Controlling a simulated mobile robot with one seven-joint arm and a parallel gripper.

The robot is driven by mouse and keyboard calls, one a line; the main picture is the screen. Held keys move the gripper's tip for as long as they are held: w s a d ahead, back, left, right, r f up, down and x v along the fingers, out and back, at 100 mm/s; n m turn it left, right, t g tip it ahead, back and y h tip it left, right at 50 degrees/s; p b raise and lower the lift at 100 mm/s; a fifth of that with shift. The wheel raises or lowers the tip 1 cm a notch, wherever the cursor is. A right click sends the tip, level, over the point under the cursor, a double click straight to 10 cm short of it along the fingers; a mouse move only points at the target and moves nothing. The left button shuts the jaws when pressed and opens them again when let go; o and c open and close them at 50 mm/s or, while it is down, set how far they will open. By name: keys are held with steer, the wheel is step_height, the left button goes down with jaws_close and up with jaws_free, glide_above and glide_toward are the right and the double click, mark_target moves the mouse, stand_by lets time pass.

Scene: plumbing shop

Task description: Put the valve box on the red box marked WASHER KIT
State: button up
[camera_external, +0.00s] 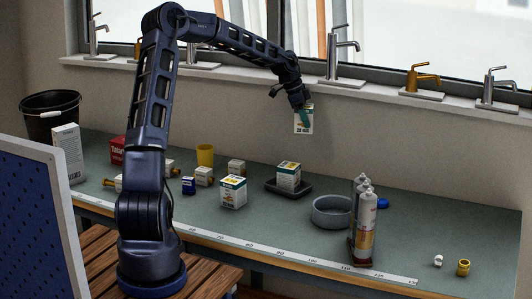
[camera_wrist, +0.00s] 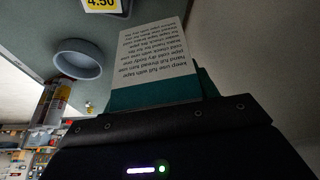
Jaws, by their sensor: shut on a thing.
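My gripper (camera_external: 301,107) is shut on a white box with a teal and yellow label, which I take as the valve box (camera_external: 304,129). It holds the box in the air above the back of the bench, well clear of the top. In the wrist view the held box (camera_wrist: 155,52) shows a white face with printed text and a teal band. The red box (camera_external: 117,150) stands at the left of the bench, partly hidden behind my arm; its lettering is only partly visible.
Similar white boxes stand on the bench, one (camera_external: 233,192) in the middle and one on a dark tray (camera_external: 270,186). Taps line the sill.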

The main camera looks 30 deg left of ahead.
steer(key=a+r+n+t+y, duration=0.3)
steer(key=a+n, duration=0.5)
steer(key=a, duration=3.1)
steer(key=s+a+r+n, duration=0.2)
steer(key=s+a, duration=0.3)
steer(key=a, duration=0.5)
steer(key=s+a+r+n+y, duration=0.15)
steer(key=s+a, duration=0.25)
steer(key=a, duration=0.6)
steer(key=s+a+r+n, duration=0.3)
steer(key=s+a, duration=0.2)
steer(key=a, duration=0.5)
steer(key=f, duration=1.9)
steer(key=shift+w+d+f, duration=0.1)
steer(key=shift+d+f, duration=0.05)
steer(key=shift+d, duration=0.05)
steer(key=o, duration=1.3)
steer(key=shift+f, duration=0.15)
